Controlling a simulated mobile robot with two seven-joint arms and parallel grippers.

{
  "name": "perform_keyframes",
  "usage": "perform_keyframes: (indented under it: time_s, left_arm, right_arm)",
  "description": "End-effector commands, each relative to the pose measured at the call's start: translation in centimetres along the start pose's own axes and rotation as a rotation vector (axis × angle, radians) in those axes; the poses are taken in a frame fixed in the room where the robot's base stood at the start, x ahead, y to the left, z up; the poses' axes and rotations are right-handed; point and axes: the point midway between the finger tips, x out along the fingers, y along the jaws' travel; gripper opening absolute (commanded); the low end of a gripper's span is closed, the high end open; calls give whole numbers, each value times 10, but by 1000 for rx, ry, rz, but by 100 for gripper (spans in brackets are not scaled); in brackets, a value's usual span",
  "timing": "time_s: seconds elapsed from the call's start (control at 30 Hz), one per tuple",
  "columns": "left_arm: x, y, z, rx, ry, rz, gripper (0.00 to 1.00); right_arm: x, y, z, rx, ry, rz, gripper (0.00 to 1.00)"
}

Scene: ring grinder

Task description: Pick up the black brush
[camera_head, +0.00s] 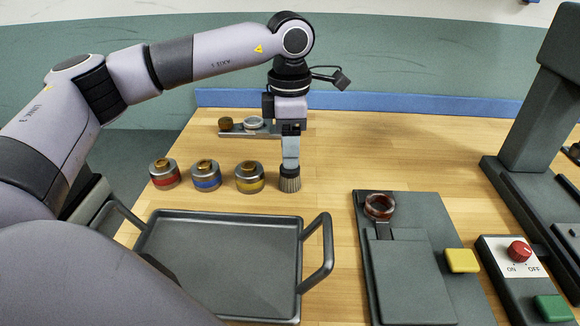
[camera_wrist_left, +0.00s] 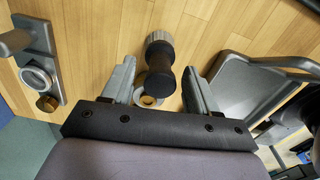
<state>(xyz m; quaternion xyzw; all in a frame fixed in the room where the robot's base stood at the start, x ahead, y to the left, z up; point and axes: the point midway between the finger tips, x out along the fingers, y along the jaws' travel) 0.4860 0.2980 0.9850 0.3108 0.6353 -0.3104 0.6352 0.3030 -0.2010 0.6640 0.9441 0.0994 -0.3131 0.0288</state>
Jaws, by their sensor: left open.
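The black brush stands upright on the wooden table, bristles down; its ribbed grey bristle head (camera_head: 289,182) shows below my left gripper (camera_head: 290,160) in the head view. The gripper hides its handle there. In the left wrist view, the brush's black handle (camera_wrist_left: 160,78) rises between the two spread fingers of my left gripper (camera_wrist_left: 160,70), with visible gaps on both sides. The left gripper is open and points down over the brush. My right gripper is in neither view.
Jars with red (camera_head: 165,175), blue (camera_head: 206,176) and yellow (camera_head: 249,178) bands stand left of the brush. A grey tray (camera_head: 301,260) lies in front. A dark fixture (camera_head: 440,215) holding a brown ring (camera_head: 379,206) lies to the right. Bare table lies right of the brush.

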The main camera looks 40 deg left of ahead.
Motion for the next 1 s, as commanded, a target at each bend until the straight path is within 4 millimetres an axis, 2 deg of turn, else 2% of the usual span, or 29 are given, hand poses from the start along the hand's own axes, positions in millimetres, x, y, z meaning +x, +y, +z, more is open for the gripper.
perform_keyframes:
  time_s: [0.1, 0.2, 0.43, 0.47, 0.6, 0.63, 1.0]
  left_arm:
    - [16, -1, -1, -1, 2, -2, 59]
    - [24, -1, -1, -1, 0, -1, 59]
    - [25, -1, 0, -1, 0, 0, 59]
    - [25, -1, 0, -1, 0, 0, 52]
    - [25, -1, 0, -1, 0, 0, 7]
    - [25, -1, 0, -1, 0, 0, 0]
    - [22, -1, 0, -1, -1, 0, 0]
  right_arm:
    - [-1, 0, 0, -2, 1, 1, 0]
    - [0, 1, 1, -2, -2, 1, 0]
    - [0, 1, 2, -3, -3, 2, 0]
    - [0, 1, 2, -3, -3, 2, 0]
    - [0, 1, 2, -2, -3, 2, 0]
    - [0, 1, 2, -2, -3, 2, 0]
    - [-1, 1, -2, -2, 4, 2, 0]
